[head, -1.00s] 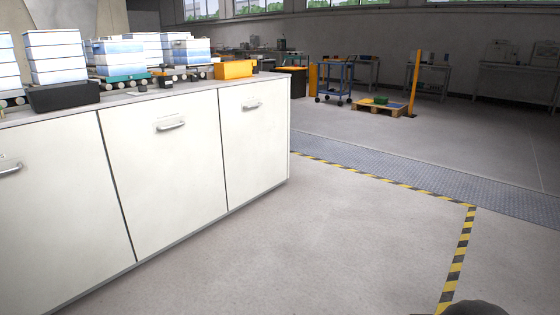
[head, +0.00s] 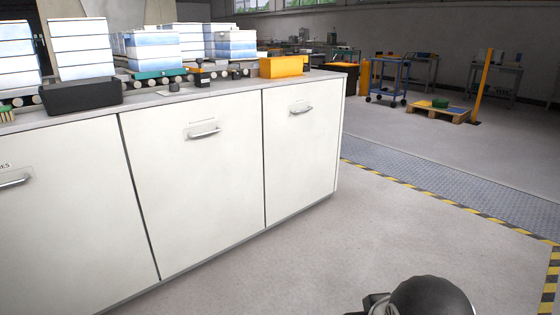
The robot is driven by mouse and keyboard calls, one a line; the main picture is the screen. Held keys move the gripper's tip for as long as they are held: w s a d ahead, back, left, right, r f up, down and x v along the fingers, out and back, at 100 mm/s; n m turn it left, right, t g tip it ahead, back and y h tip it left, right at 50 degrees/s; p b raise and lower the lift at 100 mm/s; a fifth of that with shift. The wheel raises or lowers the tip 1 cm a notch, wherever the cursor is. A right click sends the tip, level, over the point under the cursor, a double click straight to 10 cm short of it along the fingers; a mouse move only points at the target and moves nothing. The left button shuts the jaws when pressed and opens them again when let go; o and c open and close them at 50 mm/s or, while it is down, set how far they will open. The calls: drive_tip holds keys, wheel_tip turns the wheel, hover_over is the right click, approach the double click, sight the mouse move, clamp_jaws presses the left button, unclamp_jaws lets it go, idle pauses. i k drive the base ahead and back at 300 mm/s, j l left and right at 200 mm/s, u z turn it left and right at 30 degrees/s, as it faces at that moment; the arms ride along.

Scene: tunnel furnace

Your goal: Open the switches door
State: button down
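A white cabinet with several shut doors stands at the left in the head view. The left door (head: 62,225) has a metal handle (head: 15,182) and a label above it, of which only the end of a word shows at the picture's edge. The middle door (head: 200,180) has a handle (head: 203,133), and the right door (head: 300,155) has a handle (head: 302,110). Their labels are too small to read, so I cannot tell which is the switches door. A dark rounded part of my own body shows at the bottom right. My gripper's fingers are not in view.
On the cabinet top stand a black bin (head: 82,96), an orange bin (head: 284,66) and stacked white-blue boxes (head: 82,48). The floor (head: 380,225) before the cabinet is clear. A blue cart (head: 388,80) and a pallet (head: 440,112) stand farther back.

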sight(300, 121)
drive_tip(key=i+j+z, duration=0.15)
drive_tip(key=i, duration=0.3)
drive_tip(key=i+j+z, duration=0.1)
drive_tip(key=i, duration=0.3)
drive_tip(key=i+l, duration=0.25)
drive_tip(key=i, duration=0.35)
drive_tip(key=i+l+z, duration=0.1)
drive_tip(key=i, duration=0.45)
drive_tip(key=i+l, duration=0.3)
drive_tip(key=i, duration=0.3)
drive_tip(key=i+l, duration=0.2)
drive_tip(key=i, duration=0.4)
drive_tip(key=z, duration=0.05)
